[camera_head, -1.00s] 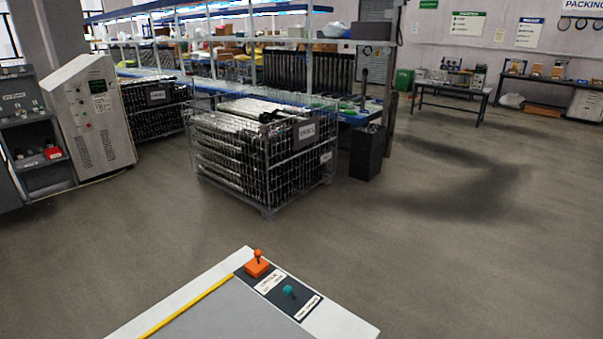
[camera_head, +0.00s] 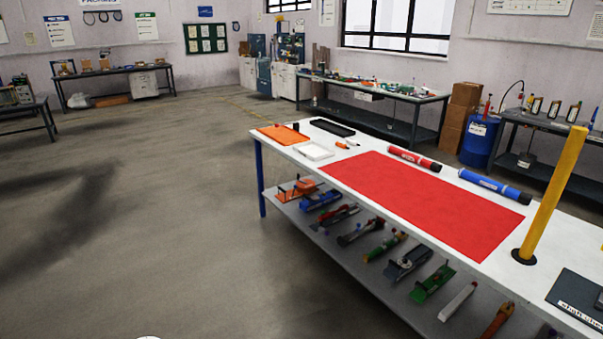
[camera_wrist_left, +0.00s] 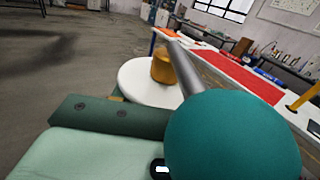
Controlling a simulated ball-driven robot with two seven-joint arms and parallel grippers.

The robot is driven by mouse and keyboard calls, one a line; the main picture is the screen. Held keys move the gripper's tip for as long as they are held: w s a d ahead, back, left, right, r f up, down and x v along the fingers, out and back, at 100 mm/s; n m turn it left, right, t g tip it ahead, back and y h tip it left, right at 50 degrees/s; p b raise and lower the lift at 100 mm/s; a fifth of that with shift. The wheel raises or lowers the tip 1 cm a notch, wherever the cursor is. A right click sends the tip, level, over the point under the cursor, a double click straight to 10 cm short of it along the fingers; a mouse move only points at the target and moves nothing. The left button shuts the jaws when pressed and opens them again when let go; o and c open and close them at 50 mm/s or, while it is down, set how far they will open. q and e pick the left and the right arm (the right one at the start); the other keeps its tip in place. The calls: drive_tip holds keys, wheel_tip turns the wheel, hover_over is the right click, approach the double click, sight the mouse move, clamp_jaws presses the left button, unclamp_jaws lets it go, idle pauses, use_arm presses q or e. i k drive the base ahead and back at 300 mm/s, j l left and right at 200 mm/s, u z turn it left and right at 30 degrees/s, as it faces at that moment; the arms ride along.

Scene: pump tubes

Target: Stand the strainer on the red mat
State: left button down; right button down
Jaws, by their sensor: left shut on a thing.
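The red mat (camera_head: 425,203) lies flat on the white table in the head view, bare on top. It also shows in the left wrist view (camera_wrist_left: 248,77). My left gripper shows only in part in the left wrist view, as a dark green bar (camera_wrist_left: 100,117); its fingertips are hidden. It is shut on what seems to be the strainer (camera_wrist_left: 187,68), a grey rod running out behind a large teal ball. I cannot tell whether the ball, white disc and tan cylinder there belong to it. The gripper is well short of the mat. My right gripper is not in view.
On the white table (camera_head: 577,232), a red tube (camera_head: 414,158) and a blue tube (camera_head: 492,186) lie behind the mat. A yellow post (camera_head: 553,195) stands right of it. An orange tray (camera_head: 282,134) and white tray (camera_head: 313,151) lie left. Floor left of the table is clear.

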sight(401, 194)
drive_tip(key=i+l+z, duration=0.45)
drive_tip(key=i+z, duration=0.4)
drive_tip(key=i, duration=0.3)
drive_tip(key=i+z, duration=0.45)
drive_tip(key=i, duration=0.15)
drive_tip(key=i+j, duration=0.1)
drive_tip(key=i, duration=0.8)
